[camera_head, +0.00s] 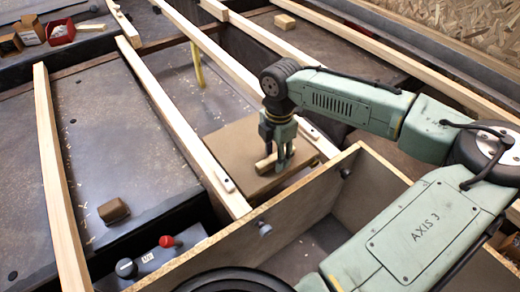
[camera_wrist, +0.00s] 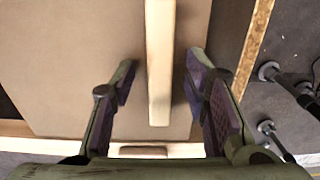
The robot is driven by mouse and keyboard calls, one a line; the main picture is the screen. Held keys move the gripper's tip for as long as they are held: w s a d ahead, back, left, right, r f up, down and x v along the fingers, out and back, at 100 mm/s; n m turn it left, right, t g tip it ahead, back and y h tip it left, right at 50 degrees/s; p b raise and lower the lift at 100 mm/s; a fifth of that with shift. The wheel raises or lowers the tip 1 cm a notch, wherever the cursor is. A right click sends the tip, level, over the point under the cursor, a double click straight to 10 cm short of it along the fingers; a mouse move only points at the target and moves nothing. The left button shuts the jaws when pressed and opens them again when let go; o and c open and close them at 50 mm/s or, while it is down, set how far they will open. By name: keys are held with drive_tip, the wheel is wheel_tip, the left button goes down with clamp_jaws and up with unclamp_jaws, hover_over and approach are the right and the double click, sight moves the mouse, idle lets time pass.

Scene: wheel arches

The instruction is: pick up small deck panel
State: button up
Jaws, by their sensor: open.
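The small deck panel (camera_head: 228,146) is a flat brown board lying among the pale wooden rails, with a pale wooden bar (camera_head: 262,164) on its top. In the wrist view the panel (camera_wrist: 75,75) fills much of the upper left, and its bar (camera_wrist: 160,60) runs up the middle. My gripper (camera_head: 279,163) is over the panel, pointing down at the bar. In the wrist view my gripper (camera_wrist: 160,75) is open, with one finger on each side of the bar and a visible gap on both sides. The fingers hide part of the bar in the head view.
An open wooden box (camera_head: 300,225) stands just in front of the panel. Long pale rails (camera_head: 165,110) run on both sides. A brown block (camera_head: 113,211) lies on the left deck. A control box with a red knob (camera_head: 168,241) is at the lower left. A red bin (camera_head: 60,32) sits at the far left.

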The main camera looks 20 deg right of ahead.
drive_tip(key=shift+f, duration=0.3)
drive_tip(key=shift+c, duration=0.4)
clamp_jaws()
drive_tip(key=shift+r, duration=0.1)
